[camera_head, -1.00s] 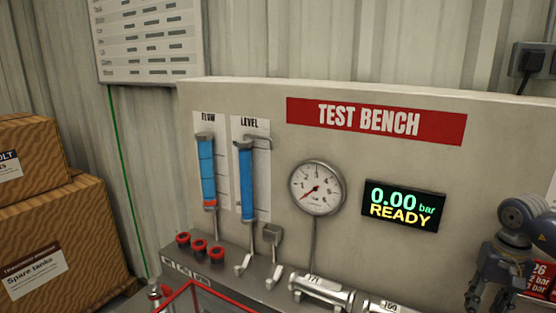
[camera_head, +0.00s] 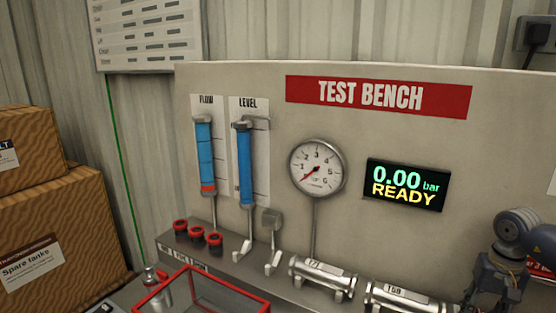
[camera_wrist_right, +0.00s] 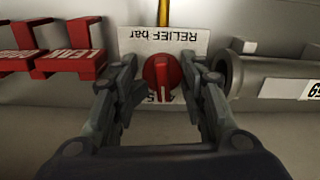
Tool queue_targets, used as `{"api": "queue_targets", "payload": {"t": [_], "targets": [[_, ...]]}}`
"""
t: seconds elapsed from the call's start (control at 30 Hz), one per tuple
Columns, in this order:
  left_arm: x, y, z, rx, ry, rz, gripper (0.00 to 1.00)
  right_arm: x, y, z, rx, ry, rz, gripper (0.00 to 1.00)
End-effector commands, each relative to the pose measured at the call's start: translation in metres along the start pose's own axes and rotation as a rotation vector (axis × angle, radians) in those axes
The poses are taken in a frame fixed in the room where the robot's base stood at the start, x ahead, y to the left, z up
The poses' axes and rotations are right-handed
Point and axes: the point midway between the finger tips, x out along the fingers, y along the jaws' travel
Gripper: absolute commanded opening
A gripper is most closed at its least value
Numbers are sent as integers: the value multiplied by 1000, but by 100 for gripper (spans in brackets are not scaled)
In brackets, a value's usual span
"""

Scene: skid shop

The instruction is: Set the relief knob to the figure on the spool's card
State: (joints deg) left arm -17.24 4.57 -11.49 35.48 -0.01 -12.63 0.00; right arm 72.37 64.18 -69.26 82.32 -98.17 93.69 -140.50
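The red relief knob (camera_wrist_right: 162,78) with a white pointer line shows in the right wrist view, in front of a white plate (camera_wrist_right: 190,42) reading "RELIEF bar" upside down. The pointer line runs toward the bottom of the picture; a figure beside it is partly hidden. My right gripper (camera_wrist_right: 162,74) is open, one finger on each side of the knob, with gaps visible. In the head view my right arm (camera_head: 508,250) is at the lower right; its fingertips are unclear. A red card (camera_head: 541,264) behind it is mostly hidden and unreadable. My left gripper is not in view.
The bench display (camera_head: 404,185) reads 0.00 bar READY. The dial gauge (camera_head: 317,167) needle points low. Metal spools (camera_head: 322,276) lie along the bench. Red lettered tags (camera_wrist_right: 72,58) are left of the knob, and a grey cylinder (camera_wrist_right: 270,76) is close on the right.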

Motion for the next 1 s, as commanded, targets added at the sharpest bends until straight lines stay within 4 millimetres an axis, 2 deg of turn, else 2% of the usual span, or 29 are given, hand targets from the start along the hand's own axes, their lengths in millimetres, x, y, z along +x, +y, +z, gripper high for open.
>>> {"api": "queue_targets", "payload": {"t": [0.1, 0.3, 0.53, 0.83, 1.0], "targets": [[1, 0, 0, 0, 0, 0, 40, 3, -2, 2, -5, -6, 0, 21], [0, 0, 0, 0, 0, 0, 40, 3, -2, 2, -13, -6, 0, 21], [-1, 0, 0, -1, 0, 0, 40, 3, -2, 2, -177, -7, 0, 21], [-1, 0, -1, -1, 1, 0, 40, 3, -1, 2, -203, -6, 1, 21], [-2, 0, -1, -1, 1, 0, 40, 3, -1, 2, -324, -6, 0, 21]]}}
